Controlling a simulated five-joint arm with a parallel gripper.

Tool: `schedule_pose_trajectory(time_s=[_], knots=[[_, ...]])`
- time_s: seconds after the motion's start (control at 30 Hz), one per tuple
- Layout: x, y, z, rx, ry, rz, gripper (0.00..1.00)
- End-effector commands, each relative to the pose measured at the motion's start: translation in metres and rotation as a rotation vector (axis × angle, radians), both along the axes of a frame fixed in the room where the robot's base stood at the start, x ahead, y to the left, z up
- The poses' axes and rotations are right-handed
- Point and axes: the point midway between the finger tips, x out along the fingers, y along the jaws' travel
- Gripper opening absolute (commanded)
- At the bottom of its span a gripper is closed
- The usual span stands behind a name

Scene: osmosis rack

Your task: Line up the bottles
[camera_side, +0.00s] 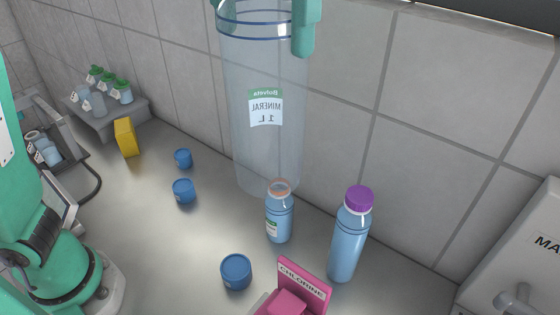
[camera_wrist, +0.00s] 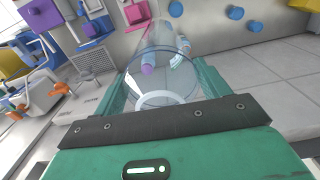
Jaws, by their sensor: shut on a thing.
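My gripper (camera_side: 264,22) is shut on a large clear bottle (camera_side: 268,100) labelled MINERAL 1L, with one green finger on each side of its blue-ringed rim. The clear bottle is upright; its base is partly behind a small blue bottle (camera_side: 279,220), and I cannot tell if it touches the counter. The small bottle has an orange-brown top. A taller blue bottle with a purple cap (camera_side: 349,240) stands to its right. In the wrist view my gripper (camera_wrist: 162,88) holds the clear bottle (camera_wrist: 160,78), and the two blue bottles show beyond it. Several green-capped bottles (camera_side: 122,92) stand at the back left.
The green-capped bottles are on a grey stand (camera_side: 108,123). Blue caps (camera_side: 236,270) lie scattered on the counter. A yellow block (camera_side: 126,137) is near the stand. A pink CHLORINE holder (camera_side: 303,287) is at the front, and a grey machine (camera_side: 525,235) at the right. A tiled wall is behind.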

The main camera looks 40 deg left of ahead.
Motion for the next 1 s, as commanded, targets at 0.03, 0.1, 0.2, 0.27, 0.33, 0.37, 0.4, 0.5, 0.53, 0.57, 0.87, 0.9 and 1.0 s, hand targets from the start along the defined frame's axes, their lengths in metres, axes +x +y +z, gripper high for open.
schedule_pose_trajectory(time_s=[0.03,0.1,0.2,0.27,0.33,0.37,0.4,0.5,0.53,0.57,0.87,0.9,1.0], knots=[[-0.001,-0.011,0.001,0.000,0.000,-0.026,0.42],[0.000,-0.023,0.001,0.002,0.002,-0.060,0.42],[0.005,-0.041,-0.004,0.002,0.002,-0.109,0.42],[0.010,-0.051,-0.008,0.002,0.002,-0.135,0.42],[0.016,-0.062,-0.015,0.003,0.003,-0.167,0.42],[0.019,-0.067,-0.018,0.002,0.002,-0.181,0.42],[0.023,-0.074,-0.023,0.003,0.003,-0.198,0.42],[0.033,-0.089,-0.035,0.002,0.003,-0.242,0.42],[0.036,-0.094,-0.039,0.002,0.002,-0.256,0.42],[0.039,-0.098,-0.043,0.002,0.002,-0.268,0.42],[0.066,-0.139,-0.087,0.002,0.002,-0.394,0.42],[0.070,-0.143,-0.093,0.002,0.003,-0.409,0.42],[0.078,-0.155,-0.108,0.001,0.002,-0.449,0.42]])
